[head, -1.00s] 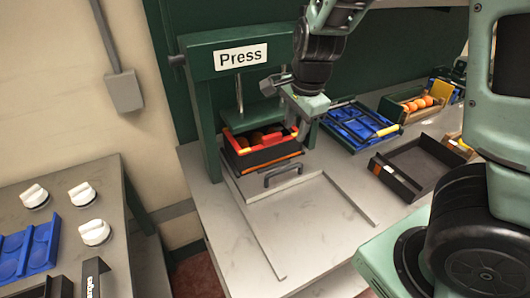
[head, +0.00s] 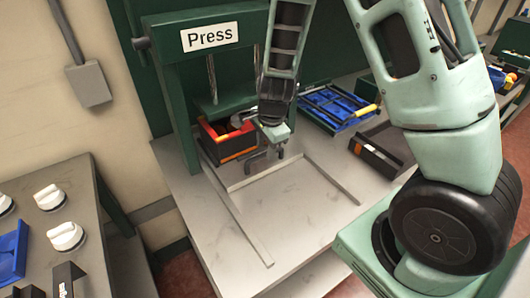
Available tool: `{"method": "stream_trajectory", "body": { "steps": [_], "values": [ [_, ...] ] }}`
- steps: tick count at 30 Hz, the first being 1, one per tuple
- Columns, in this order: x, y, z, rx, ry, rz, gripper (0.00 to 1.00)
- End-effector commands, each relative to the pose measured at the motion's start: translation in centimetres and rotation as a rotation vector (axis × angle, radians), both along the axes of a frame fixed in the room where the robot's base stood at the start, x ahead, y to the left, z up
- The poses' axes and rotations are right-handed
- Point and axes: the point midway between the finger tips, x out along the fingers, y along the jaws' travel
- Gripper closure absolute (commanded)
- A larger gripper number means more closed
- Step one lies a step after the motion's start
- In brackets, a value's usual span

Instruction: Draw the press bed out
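The green press (head: 165,75) with its "Press" sign stands at the back of the grey table. Its bed (head: 236,182) is a flat grey plate between two rails, with a dark handle (head: 254,163) at its front. A dark box with red-orange rims (head: 228,153) sits on the bed under the press; my arm hides part of it and its contents. My gripper (head: 279,153) points down at the right end of the handle. Whether it touches the handle, and whether its fingers are open or shut, I cannot tell.
The table in front of the bed, between the rails (head: 238,220), is clear. A blue tray (head: 312,99) and a black tray (head: 372,159) stand to the right. A side bench with white knobs (head: 66,236) is at left.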

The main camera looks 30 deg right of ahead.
Motion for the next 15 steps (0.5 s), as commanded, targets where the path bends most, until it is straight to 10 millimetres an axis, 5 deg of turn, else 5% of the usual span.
{"method": "stream_trajectory", "body": {
  "steps": [15],
  "values": [
    [0.3,0.0,-1.8,0.0,-0.001,0.0,0.64]
  ]
}}
